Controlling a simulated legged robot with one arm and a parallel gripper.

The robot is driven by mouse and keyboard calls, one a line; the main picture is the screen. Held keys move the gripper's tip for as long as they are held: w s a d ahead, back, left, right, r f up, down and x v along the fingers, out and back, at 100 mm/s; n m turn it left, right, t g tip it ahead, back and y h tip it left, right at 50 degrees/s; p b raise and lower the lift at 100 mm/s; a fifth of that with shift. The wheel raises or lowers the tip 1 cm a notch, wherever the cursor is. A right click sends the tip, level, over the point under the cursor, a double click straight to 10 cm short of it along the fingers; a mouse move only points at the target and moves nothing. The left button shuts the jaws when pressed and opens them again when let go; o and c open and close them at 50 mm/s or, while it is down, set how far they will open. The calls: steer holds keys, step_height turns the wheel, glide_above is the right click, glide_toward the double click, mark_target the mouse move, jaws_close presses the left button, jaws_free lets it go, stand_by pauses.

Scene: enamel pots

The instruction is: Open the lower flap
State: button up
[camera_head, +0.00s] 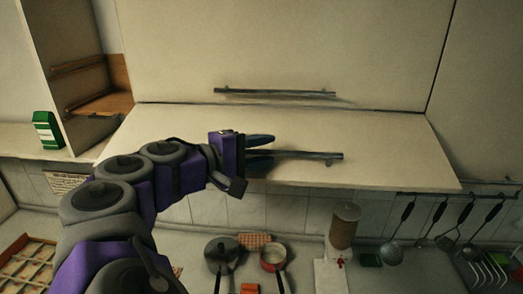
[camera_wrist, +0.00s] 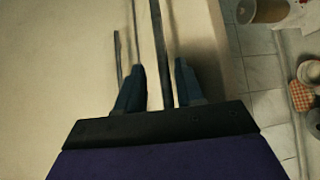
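The lower flap (camera_head: 390,145) is a cream panel under the upper panel. It slants, its lower edge standing out toward me. Its dark bar handle (camera_head: 318,155) runs level across it; the left part is hidden by my gripper. My gripper (camera_head: 262,149) is at the left part of this handle, fingers pointing right. In the wrist view, the handle (camera_wrist: 157,35) passes between the two blue fingers of my gripper (camera_wrist: 160,84). The fingers are apart, with visible gaps to the bar on both sides.
The upper panel (camera_head: 290,45) has its own bar handle (camera_head: 275,92). Below are a dark pan (camera_head: 222,250), a red-and-white pot (camera_head: 273,257) and a brown canister (camera_head: 344,225). Ladles and other utensils (camera_head: 440,225) hang at right. A green box (camera_head: 47,130) stands on the left shelf.

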steer(key=shift+a+f, duration=0.1)
steer(key=shift+a, duration=0.45)
steer(key=v, duration=1.6)
steer(key=shift+s+a, duration=0.15)
steer(key=shift+s, duration=0.25)
steer(key=shift+c, duration=0.3)
